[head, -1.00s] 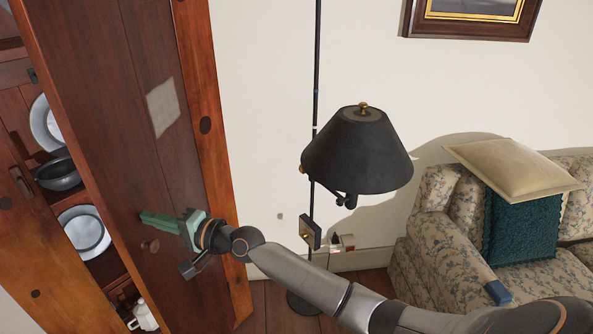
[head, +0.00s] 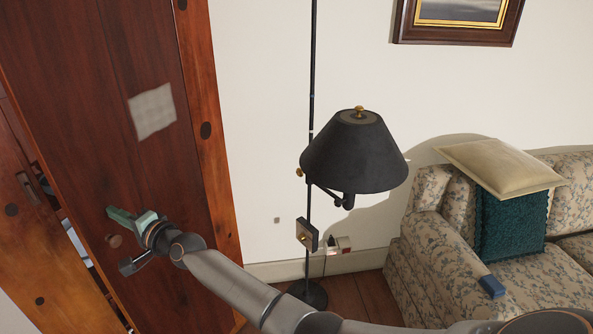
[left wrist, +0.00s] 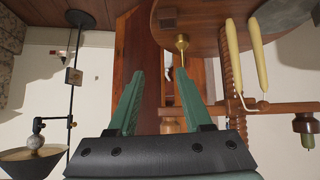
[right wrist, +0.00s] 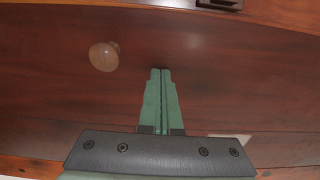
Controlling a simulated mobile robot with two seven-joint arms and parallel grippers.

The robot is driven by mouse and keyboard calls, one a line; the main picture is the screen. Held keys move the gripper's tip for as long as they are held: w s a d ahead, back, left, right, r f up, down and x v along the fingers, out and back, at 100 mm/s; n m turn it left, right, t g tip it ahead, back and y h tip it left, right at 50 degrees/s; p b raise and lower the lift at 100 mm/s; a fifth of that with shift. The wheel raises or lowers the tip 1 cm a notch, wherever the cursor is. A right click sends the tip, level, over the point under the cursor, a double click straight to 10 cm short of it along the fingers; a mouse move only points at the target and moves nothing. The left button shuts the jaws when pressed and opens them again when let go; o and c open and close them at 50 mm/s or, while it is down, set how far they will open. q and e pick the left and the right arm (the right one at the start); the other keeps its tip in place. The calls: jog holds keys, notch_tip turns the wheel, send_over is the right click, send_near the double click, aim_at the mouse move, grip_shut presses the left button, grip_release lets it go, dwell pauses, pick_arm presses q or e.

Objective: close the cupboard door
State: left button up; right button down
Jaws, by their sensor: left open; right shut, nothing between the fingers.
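The dark red-brown cupboard door (head: 90,120) in the head view stands partly open, with a narrow gap on its left where a bit of the pale dishes (head: 80,243) shows. Its round wooden knob (head: 114,240) is low on the door and also shows in the right wrist view (right wrist: 104,57). My right gripper (head: 120,217) is shut and empty, its green fingers at the door's face beside the knob; I cannot tell if they touch. My left gripper (left wrist: 158,85) is open and empty in the left wrist view, out of the head view.
A black floor lamp (head: 352,155) stands right of the cupboard against the pale wall. A floral sofa (head: 450,260) with cushions is at the right. The left wrist view shows a wooden table (left wrist: 205,25) with pale candles (left wrist: 232,55) close to the left fingers.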

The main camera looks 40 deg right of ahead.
aim_at(104, 215)
jog(key=shift+w+a+f+m+t+h+b, duration=0.1)
jog(key=shift+w+a+m+t+h+b, duration=0.3)
jog(key=shift+w+a+h, duration=0.45)
jog(key=shift+w+a+m+t+h+b, duration=0.25)
jog(key=shift+w+a+m+h, duration=0.25)
jog(key=shift+w+a, duration=0.6)
jog(key=shift+w+d, duration=0.15)
jog(key=shift+w, duration=0.05)
